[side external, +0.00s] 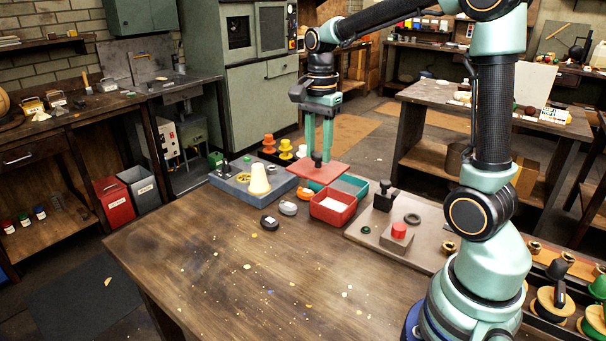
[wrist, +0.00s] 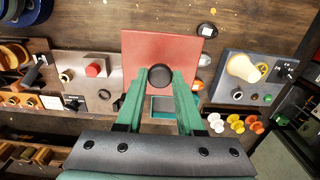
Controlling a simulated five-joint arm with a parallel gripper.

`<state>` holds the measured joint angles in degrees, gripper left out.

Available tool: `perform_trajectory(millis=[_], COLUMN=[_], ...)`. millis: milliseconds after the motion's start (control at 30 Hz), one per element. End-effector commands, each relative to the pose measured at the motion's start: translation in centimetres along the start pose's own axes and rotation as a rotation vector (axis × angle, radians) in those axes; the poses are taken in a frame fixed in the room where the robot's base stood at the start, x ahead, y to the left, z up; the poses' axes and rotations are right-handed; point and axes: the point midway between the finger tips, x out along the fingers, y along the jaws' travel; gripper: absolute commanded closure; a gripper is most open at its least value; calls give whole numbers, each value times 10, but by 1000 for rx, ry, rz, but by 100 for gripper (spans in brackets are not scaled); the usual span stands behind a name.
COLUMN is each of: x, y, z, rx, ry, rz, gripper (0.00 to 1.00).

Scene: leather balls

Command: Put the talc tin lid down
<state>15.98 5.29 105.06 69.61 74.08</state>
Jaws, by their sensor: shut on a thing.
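The talc tin lid is a flat red square plate (side external: 335,169) with a black knob; it also shows in the wrist view (wrist: 150,45). My gripper (side external: 317,152) is shut on the black knob (wrist: 160,76), one green finger on each side. The lid hangs roughly level above the back of the table, over the open bins. An open red bin (side external: 332,210) with something white inside stands just in front of the lid. An open green bin (side external: 353,185) lies behind it, partly hidden by the lid. It also shows between my fingers in the wrist view (wrist: 162,113).
A blue-grey board (side external: 228,183) with a cream cone stands left of the bins. A brown board (side external: 375,235) with a red button block stands right. Orange and yellow stacked pieces (side external: 286,148) are behind. The table's front (side external: 220,270) is mostly clear.

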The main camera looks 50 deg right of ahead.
Motion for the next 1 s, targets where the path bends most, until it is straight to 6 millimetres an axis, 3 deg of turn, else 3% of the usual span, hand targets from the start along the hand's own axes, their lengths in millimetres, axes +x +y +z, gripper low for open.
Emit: perform_trajectory(millis=[300, 500, 1000], x=[80, 121, 172], y=[1, 1, 1], z=[0, 0, 0], rx=[0, -1, -1], ry=[-2, -1, -1], rz=[7, 5, 3], gripper=[100, 100, 100])
